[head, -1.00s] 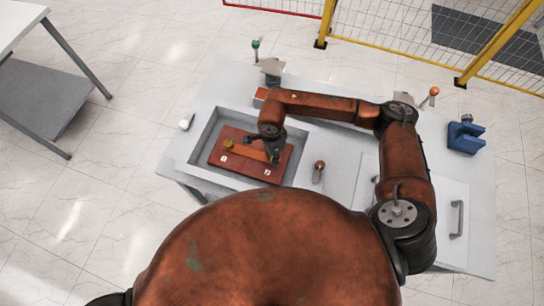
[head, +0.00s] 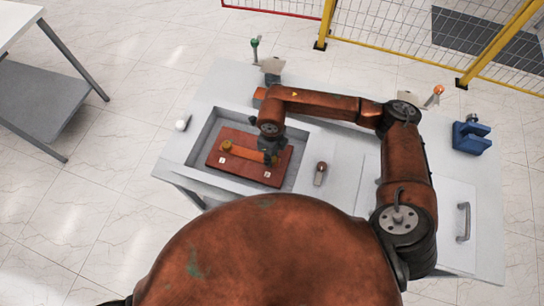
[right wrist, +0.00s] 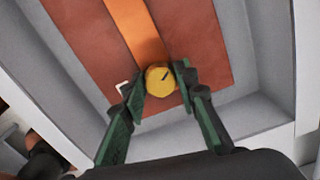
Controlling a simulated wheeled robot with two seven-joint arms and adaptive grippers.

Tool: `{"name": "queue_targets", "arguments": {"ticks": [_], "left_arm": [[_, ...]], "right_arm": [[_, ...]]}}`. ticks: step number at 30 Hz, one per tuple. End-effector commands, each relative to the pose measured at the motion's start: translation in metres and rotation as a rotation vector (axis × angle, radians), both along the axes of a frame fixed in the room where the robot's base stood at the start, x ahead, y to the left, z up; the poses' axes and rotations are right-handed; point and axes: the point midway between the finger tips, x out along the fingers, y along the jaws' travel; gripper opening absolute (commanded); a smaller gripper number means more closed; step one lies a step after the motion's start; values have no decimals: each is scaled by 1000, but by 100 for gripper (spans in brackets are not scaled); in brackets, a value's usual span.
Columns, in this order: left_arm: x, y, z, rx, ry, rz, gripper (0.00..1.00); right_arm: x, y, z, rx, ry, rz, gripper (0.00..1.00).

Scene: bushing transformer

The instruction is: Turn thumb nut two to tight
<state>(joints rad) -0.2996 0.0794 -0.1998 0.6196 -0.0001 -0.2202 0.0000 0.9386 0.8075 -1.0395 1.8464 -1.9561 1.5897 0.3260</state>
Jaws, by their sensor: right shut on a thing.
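A reddish-brown board (head: 236,167) lies in the grey recessed tray (head: 203,140), with an orange bar (head: 246,153) across it. One thumb nut (head: 227,146) shows at the bar's left end, near a white label (head: 222,159). Another white label (head: 267,175) is near the right end. My right gripper (head: 271,159) is over this right end and hides the nut there. In the right wrist view, its green-sided fingers (right wrist: 159,84) are shut on a yellow round thumb nut (right wrist: 160,78) with a dark line on top. My left gripper is out of view.
A knobbed lever (head: 320,172) stands right of the tray. A green-topped lever (head: 255,45) stands at the back. A white knob (head: 182,124) is left of the tray.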

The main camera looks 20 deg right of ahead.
Motion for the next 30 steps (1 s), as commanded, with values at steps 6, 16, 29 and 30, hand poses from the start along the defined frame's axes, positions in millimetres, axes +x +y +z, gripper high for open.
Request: {"name": "queue_targets", "arguments": {"ticks": [6, 16, 29, 30], "left_arm": [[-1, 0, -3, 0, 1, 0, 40], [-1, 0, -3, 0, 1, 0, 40], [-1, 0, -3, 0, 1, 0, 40], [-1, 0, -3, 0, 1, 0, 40]], "right_arm": [[-3, 0, -3, 0, 7, -196, 3], [-3, 0, -3, -1, 7, -427, 3], [-3, 0, -2, -3, 7, -543, 3], [-3, 0, -2, -3, 7, -545, 3]]}}
